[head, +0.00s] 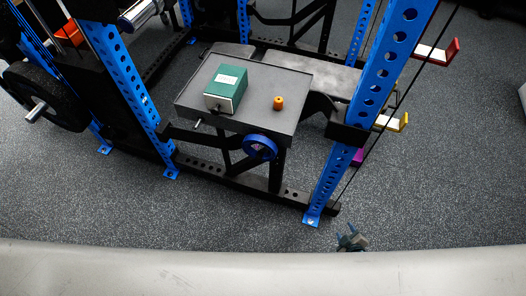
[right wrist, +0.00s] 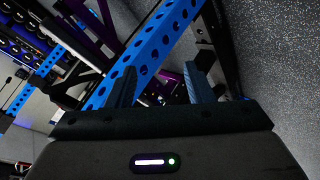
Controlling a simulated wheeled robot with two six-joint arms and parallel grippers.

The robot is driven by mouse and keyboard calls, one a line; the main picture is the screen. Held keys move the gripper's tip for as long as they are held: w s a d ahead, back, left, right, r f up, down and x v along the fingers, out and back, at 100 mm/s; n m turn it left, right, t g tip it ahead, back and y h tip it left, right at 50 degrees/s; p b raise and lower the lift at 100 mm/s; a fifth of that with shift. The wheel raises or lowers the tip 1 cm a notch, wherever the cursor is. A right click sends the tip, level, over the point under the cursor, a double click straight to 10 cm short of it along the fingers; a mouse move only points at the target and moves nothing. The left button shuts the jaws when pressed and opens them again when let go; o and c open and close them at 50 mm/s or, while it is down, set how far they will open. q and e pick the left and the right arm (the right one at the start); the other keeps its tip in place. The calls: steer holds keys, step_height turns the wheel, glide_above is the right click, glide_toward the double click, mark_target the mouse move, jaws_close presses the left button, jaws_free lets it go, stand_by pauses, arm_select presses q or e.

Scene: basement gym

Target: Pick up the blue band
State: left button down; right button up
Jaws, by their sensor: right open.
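The blue band (head: 260,147) shows in the head view as a thick blue ring at the front edge of a dark grey tabletop (head: 262,122) inside the rack. What holds it up there is hard to tell. My right gripper (head: 350,238) shows small at the bottom of the head view, apart from the band, to its lower right. In the right wrist view its two fingers (right wrist: 160,80) stand apart with nothing between them. The band cannot be made out in the right wrist view. My left gripper is not in view.
A green box (head: 226,88) and a small orange object (head: 278,103) stand on the tabletop. A blue rack upright (head: 373,85) rises between the tabletop and the coloured pieces at right. A weight plate (head: 45,95) is at left. The speckled floor (head: 440,200) is clear in front.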

steer(key=w+a+r+n+t+y+b, duration=0.3)
steer(key=w+a+r+n+y, duration=0.15)
steer(key=w+r+n, duration=0.45)
steer(key=w+a+r+n+t+y+b, duration=0.4)
steer(key=w+r+n, duration=0.35)
steer(key=r, duration=0.45)
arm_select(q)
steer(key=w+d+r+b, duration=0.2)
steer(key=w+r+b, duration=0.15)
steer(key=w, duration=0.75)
arm_select(e)
steer(key=s+a+r+n+g+y, duration=0.2)
steer(key=a+r+n+g+y, duration=0.3)
steer(key=n, duration=0.7)
steer(key=s+a+r+n+g+y, duration=0.35)
steer(key=r+n+g, duration=0.3)
steer(key=n, duration=0.45)
steer(key=p+x, duration=0.2)
steer(key=x, duration=0.9)
steer(key=shift+w+a+r+n+p, duration=0.2)
steer(key=shift+w+r+n+p, duration=0.05)
steer(key=shift+w+n+p, duration=0.1)
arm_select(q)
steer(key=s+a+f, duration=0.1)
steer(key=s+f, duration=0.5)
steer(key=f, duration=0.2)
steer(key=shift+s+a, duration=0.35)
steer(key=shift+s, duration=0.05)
arm_select(e)
jaws_close()
